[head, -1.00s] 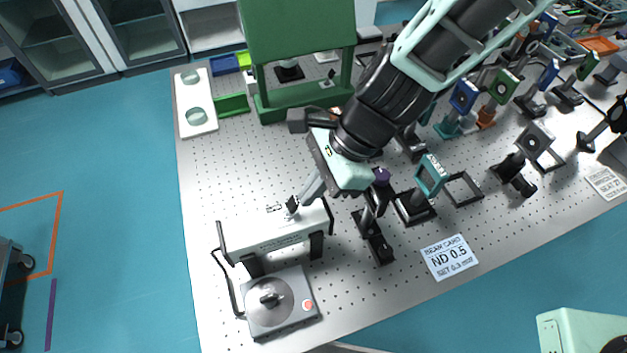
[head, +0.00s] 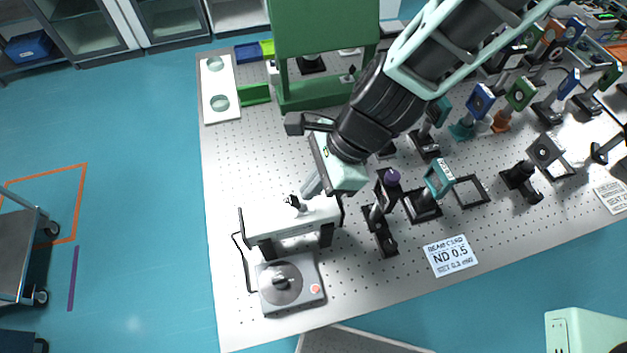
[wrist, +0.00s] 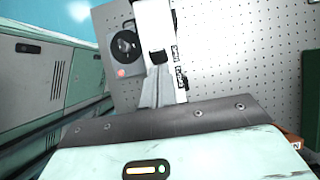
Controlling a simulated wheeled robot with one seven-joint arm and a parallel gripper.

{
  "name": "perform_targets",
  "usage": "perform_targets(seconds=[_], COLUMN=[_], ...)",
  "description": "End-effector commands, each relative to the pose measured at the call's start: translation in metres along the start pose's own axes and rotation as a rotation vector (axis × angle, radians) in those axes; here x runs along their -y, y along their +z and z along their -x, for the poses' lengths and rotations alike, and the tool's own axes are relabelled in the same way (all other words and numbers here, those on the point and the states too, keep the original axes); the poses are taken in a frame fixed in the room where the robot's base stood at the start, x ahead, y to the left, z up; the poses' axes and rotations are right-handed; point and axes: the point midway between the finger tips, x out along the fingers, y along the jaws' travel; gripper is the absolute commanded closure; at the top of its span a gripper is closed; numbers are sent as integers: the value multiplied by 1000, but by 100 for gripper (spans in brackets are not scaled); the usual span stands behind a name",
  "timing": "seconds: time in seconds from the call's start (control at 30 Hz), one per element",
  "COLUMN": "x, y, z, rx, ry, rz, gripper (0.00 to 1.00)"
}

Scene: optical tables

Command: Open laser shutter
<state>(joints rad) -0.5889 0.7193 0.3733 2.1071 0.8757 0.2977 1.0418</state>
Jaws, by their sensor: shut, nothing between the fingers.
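The laser (head: 296,231) is a long white box on black feet at the front left of the perforated table. A small black shutter piece (head: 294,203) sits on its top. The wrist view shows the laser's white top (wrist: 150,15) and the black piece (wrist: 158,57), with small printed labels beside it. My gripper (head: 306,193) points down at the laser's top, its fingers together and empty. The fingertips (wrist: 158,88) are right by the black piece; I cannot tell whether they touch it.
A grey control box (head: 290,284) with a round knob stands before the laser. A green frame (head: 325,95) stands behind. A beam card (head: 450,256) lies at the front edge.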

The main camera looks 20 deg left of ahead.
Motion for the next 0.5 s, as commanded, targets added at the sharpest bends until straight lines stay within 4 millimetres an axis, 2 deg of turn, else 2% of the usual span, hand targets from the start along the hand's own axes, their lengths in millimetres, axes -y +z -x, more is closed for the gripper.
perform_targets(seconds=[0.3, 0.5], x=[0, 0], y=[7, 7], z=[14, 13], rx=[0, 0], ry=[0, 0], rz=[0, 0], gripper=[100, 100])
